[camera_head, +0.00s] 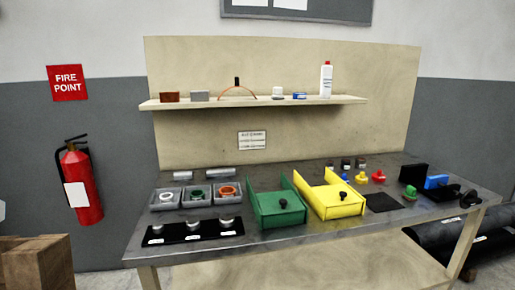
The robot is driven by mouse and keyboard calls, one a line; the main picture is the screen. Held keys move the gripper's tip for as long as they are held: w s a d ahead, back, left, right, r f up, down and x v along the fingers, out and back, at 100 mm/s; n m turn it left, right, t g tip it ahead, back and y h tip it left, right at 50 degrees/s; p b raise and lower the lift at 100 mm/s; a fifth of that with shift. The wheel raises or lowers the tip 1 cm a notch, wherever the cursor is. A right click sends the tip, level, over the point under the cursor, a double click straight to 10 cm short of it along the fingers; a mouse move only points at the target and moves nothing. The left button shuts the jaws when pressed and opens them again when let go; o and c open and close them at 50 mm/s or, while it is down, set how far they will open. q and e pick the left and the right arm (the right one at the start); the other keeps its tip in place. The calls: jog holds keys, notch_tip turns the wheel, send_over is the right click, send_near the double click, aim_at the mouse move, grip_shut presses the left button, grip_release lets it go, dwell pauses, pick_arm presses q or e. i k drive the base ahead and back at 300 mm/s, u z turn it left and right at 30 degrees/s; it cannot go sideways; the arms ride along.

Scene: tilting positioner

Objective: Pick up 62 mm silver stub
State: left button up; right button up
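Several silver pieces show on the workbench. Two silver cylinders lie on their sides at the back left, a left one (175,176) and a right one (220,173). Three short silver stubs stand on a black strip (174,240) at the front left: a left stub (157,229), a middle stub (193,225) and a right stub (225,221). White labels on the strip are too small to read, so I cannot tell which piece is 62 mm. Neither of my grippers is in view.
Grey bins (165,205) with rings stand behind the strip. A green tray (277,213) and yellow tray (336,206) fill the middle. Coloured knobs (379,177) and a blue-black device (437,182) are at the right. A shelf (255,103) overhangs the back.

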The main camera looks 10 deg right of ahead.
aim_at(360, 162)
jog(key=z, duration=0.55)
jog(key=k, duration=1.3)
jog(key=z, duration=1.2)
jog(key=i, duration=1)
jog(key=z, duration=0.7)
jog(key=i, duration=1.45)
jog(key=u, duration=0.5)
jog(key=i, duration=0.75)
jog(key=u, duration=1.4)
jog(key=i, duration=0.6)
jog(key=u, duration=0.55)
